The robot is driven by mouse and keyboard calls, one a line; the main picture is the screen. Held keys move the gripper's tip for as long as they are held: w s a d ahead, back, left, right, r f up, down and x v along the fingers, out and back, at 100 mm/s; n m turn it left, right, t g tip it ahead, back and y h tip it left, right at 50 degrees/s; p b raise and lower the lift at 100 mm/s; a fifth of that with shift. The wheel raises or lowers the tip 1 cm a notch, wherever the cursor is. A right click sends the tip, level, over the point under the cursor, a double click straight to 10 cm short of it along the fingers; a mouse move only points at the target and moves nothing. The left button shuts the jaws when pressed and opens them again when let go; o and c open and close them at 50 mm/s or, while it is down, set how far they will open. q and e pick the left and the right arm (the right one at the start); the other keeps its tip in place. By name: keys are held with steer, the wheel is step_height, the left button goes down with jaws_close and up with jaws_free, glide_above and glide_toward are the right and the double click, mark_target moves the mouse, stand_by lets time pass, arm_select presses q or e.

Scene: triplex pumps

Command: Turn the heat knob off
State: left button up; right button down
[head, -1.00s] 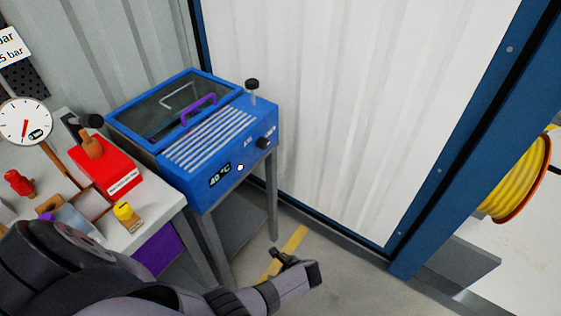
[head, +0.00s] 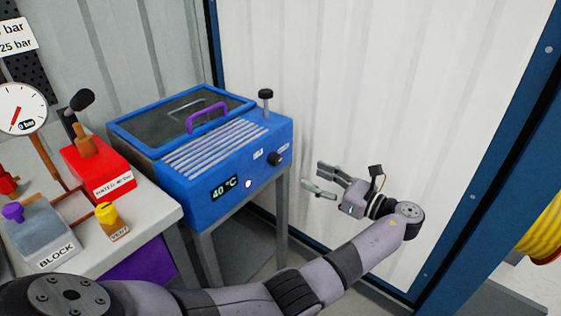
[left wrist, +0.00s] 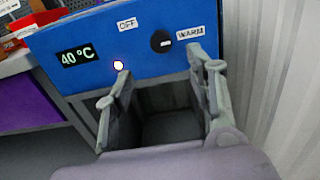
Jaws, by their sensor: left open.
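The black heat knob (head: 274,159) sits on the front panel of the blue heater box (head: 215,165). In the left wrist view, the knob (left wrist: 161,41) lies between an OFF label (left wrist: 127,24) on its left and a WARM label (left wrist: 190,33) on its right. Its white mark is on the right side, toward WARM. My left gripper (head: 315,180) is open and empty, to the right of the box and apart from it. In the left wrist view, its fingers (left wrist: 158,72) spread below the knob, with the knob between them in the picture. My right gripper is not in view.
The display (head: 224,188) reads 40 °C beside a pale lit lamp (head: 248,184). A purple handle (head: 207,116) is on the lid, and a black-topped post (head: 266,94) rises from the box. A bench with red and yellow parts stands left. A white wall is behind.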

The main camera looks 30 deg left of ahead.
mark_target(279, 160)
arm_select(q)
steer(key=a, duration=0.7)
steer(key=w+a, duration=0.1)
steer(key=a, duration=0.3)
steer(key=shift+a, duration=0.55)
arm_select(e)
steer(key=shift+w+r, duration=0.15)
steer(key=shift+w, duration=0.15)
arm_select(q)
steer(key=c, duration=1.1)
steer(key=shift+c, duration=0.2)
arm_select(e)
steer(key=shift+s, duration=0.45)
